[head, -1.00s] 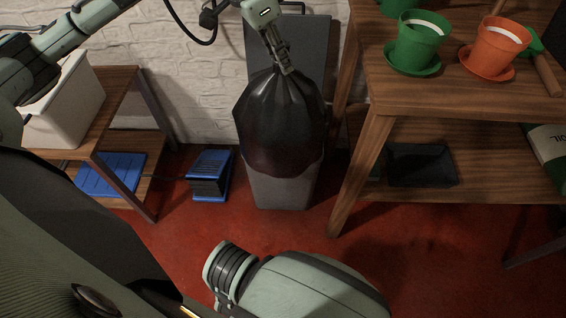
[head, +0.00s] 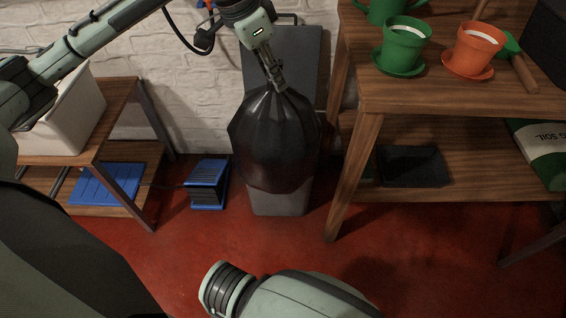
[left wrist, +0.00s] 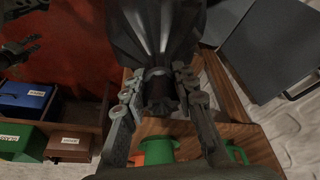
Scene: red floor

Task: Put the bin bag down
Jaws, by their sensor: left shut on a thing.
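The black bin bag (head: 272,145) hangs full and upright below my left gripper (head: 275,84). This gripper is shut on its gathered neck. The left wrist view shows the bag (left wrist: 155,28) beyond the fingers of my left gripper (left wrist: 158,88), with the neck between them. A grey bin (head: 280,203) stands behind or below the bag, with its raised lid (head: 300,50) against the wall. The bag hides the bin's opening, so I cannot tell whether they touch. A dark gripper-like shape, possibly my right gripper (left wrist: 22,52), shows at the left wrist view's edge; its jaws are unclear.
A wooden shelf unit (head: 440,95) with green (head: 402,45) and orange (head: 474,48) pots stands close on the right. A low wooden table (head: 105,140) is on the left. A blue slatted object (head: 207,184) sits left of the bin. Red floor (head: 260,240) in front is clear.

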